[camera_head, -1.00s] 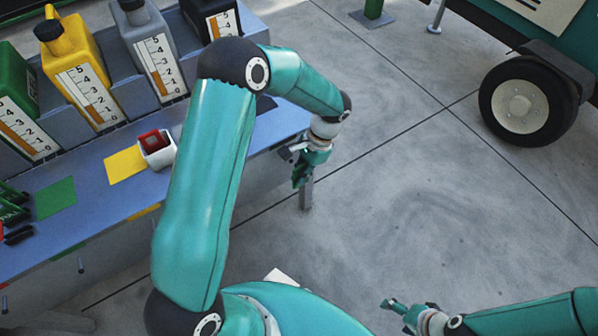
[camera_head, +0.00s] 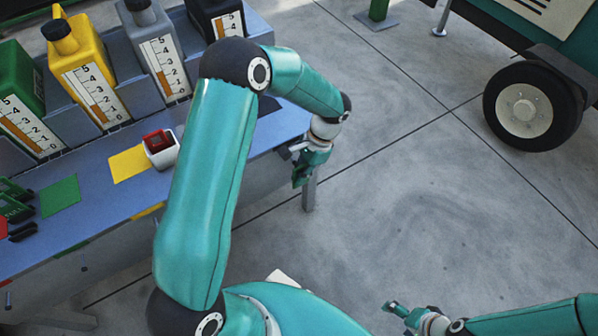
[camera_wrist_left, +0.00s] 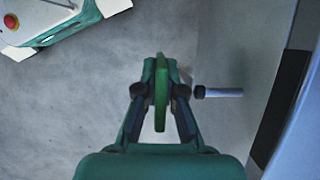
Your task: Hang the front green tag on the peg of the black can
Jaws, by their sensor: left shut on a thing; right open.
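My left gripper (camera_wrist_left: 160,88) is shut on a green tag (camera_wrist_left: 160,115), which looks thin and edge-on in the left wrist view. A peg (camera_wrist_left: 225,93) with a dark tip juts from the bench front just right of the tag; the two look apart. In the head view the left gripper (camera_head: 305,172) hangs off the bench's front edge, and the tag in it is hard to make out. The black can (camera_head: 216,18) stands at the back right of the bench, partly cut off by the frame. My right gripper (camera_head: 398,308) is open and empty over the floor.
Green (camera_head: 18,105), yellow (camera_head: 90,75) and grey (camera_head: 160,50) cans stand along the bench (camera_head: 105,205). A white holder with a red piece (camera_head: 160,148) sits by a yellow patch (camera_head: 130,164). More dark green pieces (camera_head: 12,200) lie at left.

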